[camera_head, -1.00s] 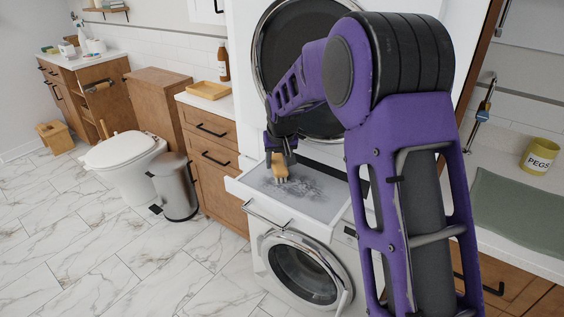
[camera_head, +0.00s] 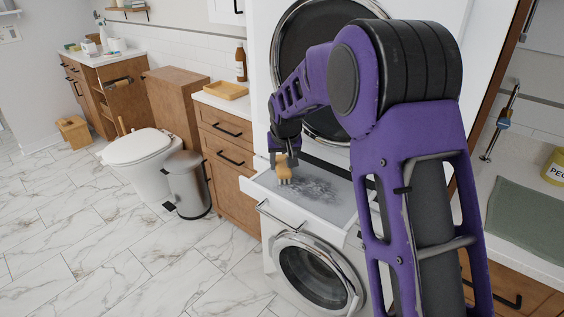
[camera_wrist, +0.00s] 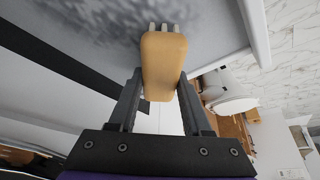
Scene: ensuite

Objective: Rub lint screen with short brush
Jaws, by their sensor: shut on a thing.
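The short brush (camera_head: 283,164) has a tan wooden handle and pale bristles pointing down. My gripper (camera_wrist: 161,74) is shut on its handle, with one finger on each side in the wrist view. The lint screen (camera_head: 335,212) is a pale grey panel in a pulled-out white drawer, with a dark patch of lint (camera_head: 314,190) near its middle. The bristles are at the left side of the patch, at or just above the screen; I cannot tell if they touch. In the wrist view the handle (camera_wrist: 164,62) hides part of the bristles.
The drawer sits between a dryer door (camera_head: 310,60) above and a washer (camera_head: 316,275) below. A wooden cabinet (camera_head: 226,180), steel bin (camera_head: 187,185) and toilet (camera_head: 140,150) stand to the left. A counter (camera_head: 525,250) is at right. The marble floor (camera_head: 130,260) in front is clear.

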